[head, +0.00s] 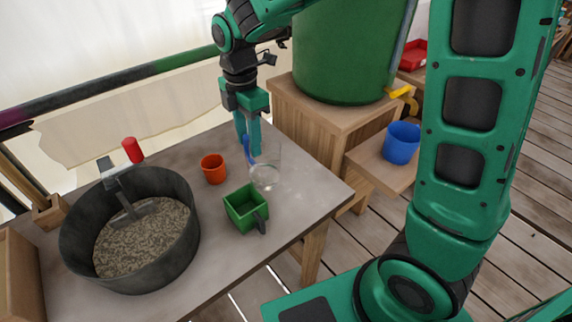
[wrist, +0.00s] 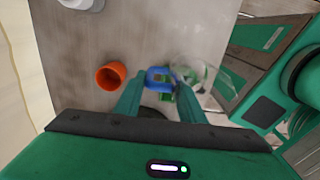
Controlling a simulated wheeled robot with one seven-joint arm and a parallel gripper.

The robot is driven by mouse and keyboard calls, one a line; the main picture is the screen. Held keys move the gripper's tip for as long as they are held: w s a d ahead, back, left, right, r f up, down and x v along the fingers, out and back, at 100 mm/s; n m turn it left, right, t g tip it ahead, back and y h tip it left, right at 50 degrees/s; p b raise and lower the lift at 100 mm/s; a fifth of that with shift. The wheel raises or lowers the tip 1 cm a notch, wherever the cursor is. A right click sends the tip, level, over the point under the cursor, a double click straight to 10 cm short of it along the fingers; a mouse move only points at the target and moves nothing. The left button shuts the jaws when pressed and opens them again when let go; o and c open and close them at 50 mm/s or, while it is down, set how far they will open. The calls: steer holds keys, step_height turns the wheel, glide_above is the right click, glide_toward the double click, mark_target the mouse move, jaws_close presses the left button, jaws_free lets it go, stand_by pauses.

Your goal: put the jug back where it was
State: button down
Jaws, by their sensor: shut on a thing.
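The jug (head: 266,168) is clear and see-through, with a blue handle (head: 248,151). It is upright over the right part of the grey table (head: 215,265); I cannot tell whether its base touches the top. My gripper (head: 250,142) points down and is shut on the blue handle. In the wrist view the handle (wrist: 158,75) shows between the fingertips, with the clear body (wrist: 198,72) to its right.
An orange cup (head: 213,169) and a green square container (head: 243,207) stand close to the jug. A black tub (head: 72,240) of grainy mix is at left. A green barrel (head: 340,60) with a yellow tap (head: 398,91) stands behind; a blue bucket (head: 401,143) is on a low shelf.

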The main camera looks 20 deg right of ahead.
steer(key=w+d+f, duration=0.3)
steer(key=d+f, duration=0.7)
steer(key=shift+w, duration=0.2)
steer(key=shift+f, duration=0.15)
steer(key=c, duration=1.2)
jaws_free()
steer(key=shift+o, duration=0.2)
